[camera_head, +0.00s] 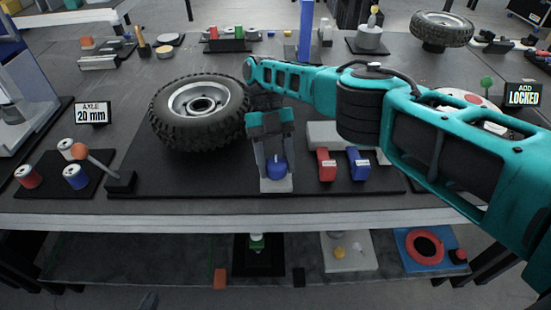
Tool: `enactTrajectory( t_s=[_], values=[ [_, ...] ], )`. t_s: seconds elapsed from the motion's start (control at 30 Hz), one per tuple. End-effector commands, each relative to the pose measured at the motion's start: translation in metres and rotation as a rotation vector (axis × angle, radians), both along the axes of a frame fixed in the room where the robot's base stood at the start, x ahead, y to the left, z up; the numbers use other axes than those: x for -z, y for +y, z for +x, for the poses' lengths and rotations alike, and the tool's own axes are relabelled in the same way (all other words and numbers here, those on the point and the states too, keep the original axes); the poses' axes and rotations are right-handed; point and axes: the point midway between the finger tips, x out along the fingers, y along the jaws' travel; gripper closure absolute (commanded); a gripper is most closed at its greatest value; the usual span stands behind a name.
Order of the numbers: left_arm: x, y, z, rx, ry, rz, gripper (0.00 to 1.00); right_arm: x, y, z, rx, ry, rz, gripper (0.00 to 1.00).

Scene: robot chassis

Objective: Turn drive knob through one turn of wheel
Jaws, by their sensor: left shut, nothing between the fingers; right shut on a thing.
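The wheel (170,128), a black knobbly tyre on a silver rim, lies tilted on a dark board (140,180) at the middle left of the table. The drive knob (277,170) is blue and stands on a small light grey block (276,186) near the table's front edge, right of the wheel. My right gripper (276,172) reaches down from above with its arm coming from the right. Its fingers are shut on the blue knob, one on each side. My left gripper is not in view.
A red block (326,164) and a blue block (358,164) stand close to the right of the knob. Cans (75,177) and a lever with an orange ball (80,151) stand at the left. A second wheel (442,28) is at the back right.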

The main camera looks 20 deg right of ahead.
Motion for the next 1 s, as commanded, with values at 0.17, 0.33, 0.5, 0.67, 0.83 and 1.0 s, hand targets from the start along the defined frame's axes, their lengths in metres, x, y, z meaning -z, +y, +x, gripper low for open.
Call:
enactTrajectory(
  t_s=[0.17,0.33,0.5,0.67,0.83,1.0],
  values=[
    [0.0,0.001,0.0,0.002,-0.001,0.002,1.0,0.002,0.001,-0.002,-0.004,0.007,0.003,0.79],
    [-0.001,0.001,0.0,0.002,-0.002,0.003,1.0,0.002,0.001,-0.002,-0.004,0.007,0.003,0.45],
    [-0.001,0.001,0.0,0.003,-0.002,0.002,1.0,0.002,0.001,-0.001,-0.002,0.005,0.001,0.29],
    [-0.001,0.0,0.0,0.004,-0.002,0.002,1.0,0.001,0.0,-0.001,-0.001,0.003,0.001,0.24],
    [-0.003,0.0,0.0,0.005,-0.002,0.001,1.0,0.0,0.001,-0.001,-0.001,0.002,0.001,0.24],
    [-0.011,0.0,-0.001,0.006,-0.003,0.003,1.0,-0.007,0.006,-0.003,0.0,0.003,0.002,0.24]
  ],
)
